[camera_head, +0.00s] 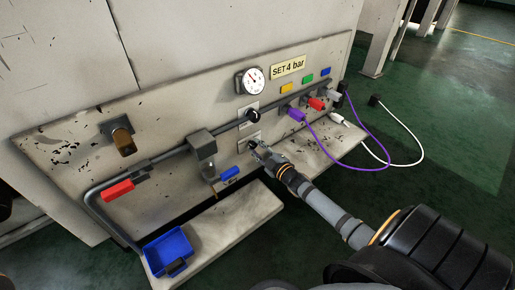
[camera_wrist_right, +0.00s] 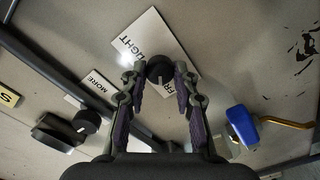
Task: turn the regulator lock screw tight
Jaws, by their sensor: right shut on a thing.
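The lock screw is a small black knob (camera_wrist_right: 160,67) on a white label plate (camera_wrist_right: 150,32) in the right wrist view. The plate's readable letters are "IGHT" and "FR"; the rest is covered. My right gripper (camera_wrist_right: 157,76) has a finger on each side of the knob and is shut on it. In the head view this gripper (camera_head: 259,149) is at the lower plate on the panel and mostly hides the knob. A pale line on the knob points toward the gripper's palm. My left gripper is not in view.
The black regulator knob (camera_head: 253,115) sits just above, beside a pressure gauge (camera_head: 252,81) and a "SET 4 bar" sign (camera_head: 288,68). A blue-handled valve (camera_head: 229,174) is close on the left. Purple (camera_head: 345,163) and white hoses hang at right. A blue tray (camera_head: 168,249) stands on the ledge.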

